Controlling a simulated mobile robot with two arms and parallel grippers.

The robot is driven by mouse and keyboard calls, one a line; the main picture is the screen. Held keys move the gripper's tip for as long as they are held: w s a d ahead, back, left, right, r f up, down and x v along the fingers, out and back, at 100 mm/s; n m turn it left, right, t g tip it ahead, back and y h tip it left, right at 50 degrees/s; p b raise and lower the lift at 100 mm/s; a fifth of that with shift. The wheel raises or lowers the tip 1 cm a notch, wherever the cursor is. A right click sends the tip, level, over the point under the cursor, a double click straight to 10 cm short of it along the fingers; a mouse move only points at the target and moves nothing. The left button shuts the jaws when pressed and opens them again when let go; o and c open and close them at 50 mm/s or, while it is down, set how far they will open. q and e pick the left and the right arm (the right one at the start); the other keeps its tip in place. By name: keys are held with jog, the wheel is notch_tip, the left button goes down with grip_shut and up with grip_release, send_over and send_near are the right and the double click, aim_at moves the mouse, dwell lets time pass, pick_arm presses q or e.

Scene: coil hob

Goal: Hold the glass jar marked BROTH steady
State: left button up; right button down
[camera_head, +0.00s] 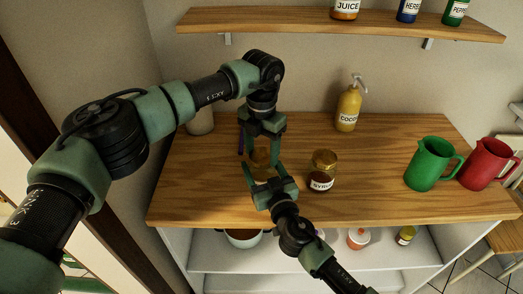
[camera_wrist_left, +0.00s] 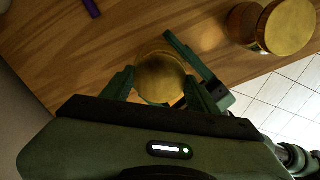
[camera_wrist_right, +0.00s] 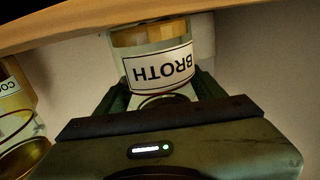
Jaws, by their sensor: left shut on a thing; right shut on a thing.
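The glass jar marked BROTH (camera_wrist_right: 150,62) shows upside down in the right wrist view, with amber contents and a white label. In the left wrist view its gold lid (camera_wrist_left: 160,78) is seen from above. In the head view the jar (camera_head: 261,157) is partly hidden by both grippers, near the counter's left side. My left gripper (camera_head: 261,150) reaches down from above and is shut on the jar, one finger on each side of it. My right gripper (camera_head: 267,174) reaches in from the front and is shut on the same jar. The jar looks upright.
A SYRUP jar (camera_head: 322,172) stands close on the right. A COCOA pump bottle (camera_head: 348,108) is behind it. Green (camera_head: 430,165) and red jugs (camera_head: 487,166) stand at the right. A purple item (camera_wrist_left: 91,8) lies behind the jar. The wooden counter (camera_head: 375,160) is clear between.

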pick_arm(q)
jog(key=n, duration=1)
jog(key=shift+n, duration=0.3)
jog(key=n, duration=1)
jog(key=shift+r, duration=0.1)
jog(key=shift+r, duration=0.1)
jog(key=shift+r, duration=1)
